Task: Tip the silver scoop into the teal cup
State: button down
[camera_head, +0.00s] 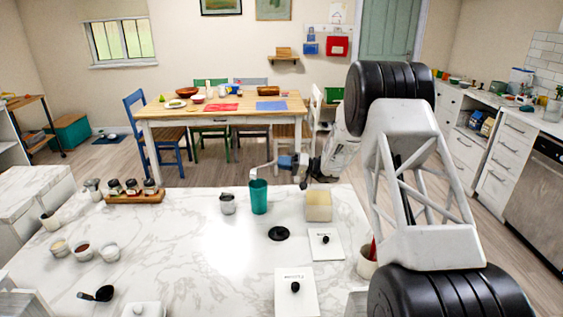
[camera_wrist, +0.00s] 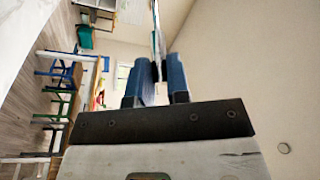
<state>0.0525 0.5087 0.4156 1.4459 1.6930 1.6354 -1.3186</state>
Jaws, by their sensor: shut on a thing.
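The teal cup (camera_head: 259,198) stands upright on the white marble counter in the head view, near its far edge. My gripper (camera_head: 282,161) is up and to the right of the cup, its blue fingers shut on the handle of the silver scoop (camera_head: 253,174). The scoop reaches left from the fingers, and its small head is over the cup's mouth, close to the rim. In the wrist view my gripper (camera_wrist: 158,82) is shut on the scoop's thin handle (camera_wrist: 157,42). The scoop's contents and the cup's inside cannot be made out.
A grey metal tin (camera_head: 227,204) stands just left of the cup, a cream container (camera_head: 318,207) to its right. A black disc (camera_head: 279,233) and knobbed white lids (camera_head: 295,290) lie nearer. A spice rack (camera_head: 135,196) and small bowls (camera_head: 82,252) are left. The counter's middle is clear.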

jog(key=shift+d+f+y, duration=0.15)
jog(key=shift+y, duration=0.15)
dwell(0.6)
jog(key=shift+a+r+h, duration=0.35)
jog(key=shift+r+h, duration=0.25)
jog(key=shift+h, duration=0.05)
jog(key=shift+a+r+h, duration=0.3)
jog(key=shift+r+h, duration=0.3)
jog(key=shift+h, duration=0.05)
jog(key=a+r+h, duration=0.2)
jog(key=shift+w+r+h, duration=0.15)
jog(key=shift+r+h, duration=0.15)
jog(key=shift+h, duration=0.1)
jog(key=w+a+r+g+h, duration=0.1)
jog(key=a+r+h, duration=0.2)
jog(key=a+h, duration=0.9)
jog(key=shift+g+h, duration=0.3)
jog(key=shift+h, duration=0.5)
jog(key=shift+w+a, duration=0.1)
jog(key=shift+r, duration=0.15)
